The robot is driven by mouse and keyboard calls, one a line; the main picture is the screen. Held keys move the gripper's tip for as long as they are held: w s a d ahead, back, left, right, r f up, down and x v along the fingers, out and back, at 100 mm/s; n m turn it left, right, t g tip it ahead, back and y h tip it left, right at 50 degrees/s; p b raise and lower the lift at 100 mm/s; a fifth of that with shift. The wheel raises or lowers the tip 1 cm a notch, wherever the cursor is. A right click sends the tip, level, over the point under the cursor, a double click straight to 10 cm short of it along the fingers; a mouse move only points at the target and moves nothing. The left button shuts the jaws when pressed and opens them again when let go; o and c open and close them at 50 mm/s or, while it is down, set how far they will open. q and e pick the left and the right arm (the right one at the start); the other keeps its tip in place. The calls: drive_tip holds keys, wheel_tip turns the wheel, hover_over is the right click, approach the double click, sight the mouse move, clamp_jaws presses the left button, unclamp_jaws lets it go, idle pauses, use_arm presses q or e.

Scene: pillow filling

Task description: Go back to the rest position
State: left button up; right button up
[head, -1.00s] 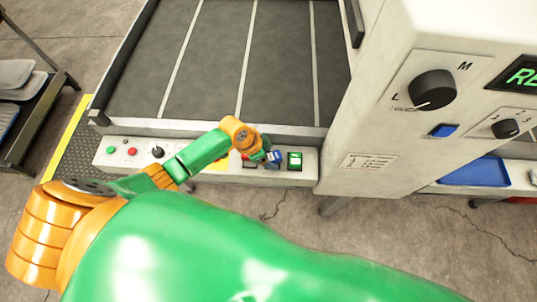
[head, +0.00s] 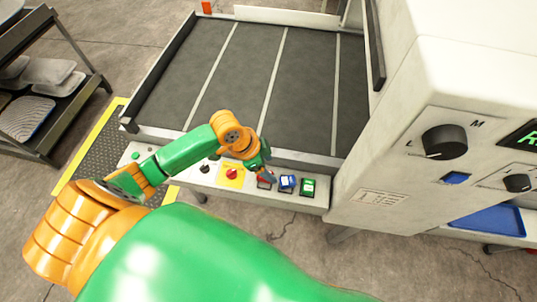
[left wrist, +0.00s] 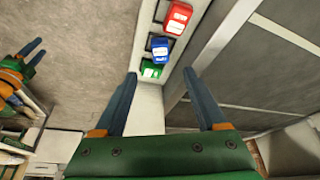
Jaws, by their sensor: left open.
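My left gripper (head: 266,172) is at the end of the green and orange arm, above the front panel of the conveyor machine in the head view. It is small and partly hidden by its own wrist there. In the left wrist view its two blue fingers (left wrist: 160,73) stand wide apart with nothing between them. A red button (left wrist: 178,17), a blue button (left wrist: 160,47) and a green button (left wrist: 150,69) lie beyond the fingertips, on the panel. At the left of that view, another gripper with blue fingers (left wrist: 40,50), apparently my right one, shows its fingers apart and empty.
The grey conveyor belt (head: 262,85) lies behind the panel (head: 318,203). A white cabinet (head: 400,150) with a black knob (head: 446,141) stands at the right. A dark rack (head: 70,100) with pillows is at the far left. Bare floor (head: 420,270) lies in front.

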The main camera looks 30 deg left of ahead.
use_arm(q)
drive_tip(key=s+n+y, duration=0.3)
drive_tip(key=s+n, duration=0.5)
drive_tip(key=s, duration=0.4)
wheel_tip(320, 180, down, 12)
drive_tip(key=a, duration=0.1)
drive_tip(key=s+a+f+g, duration=0.1)
drive_tip(key=s+a+f, duration=0.1)
drive_tip(key=s+f, duration=1.2)
drive_tip(key=shift+s+a+f+g+y, duration=0.15)
drive_tip(key=shift+s+f+g+y, duration=0.2)
drive_tip(key=shift+f, duration=0.25)
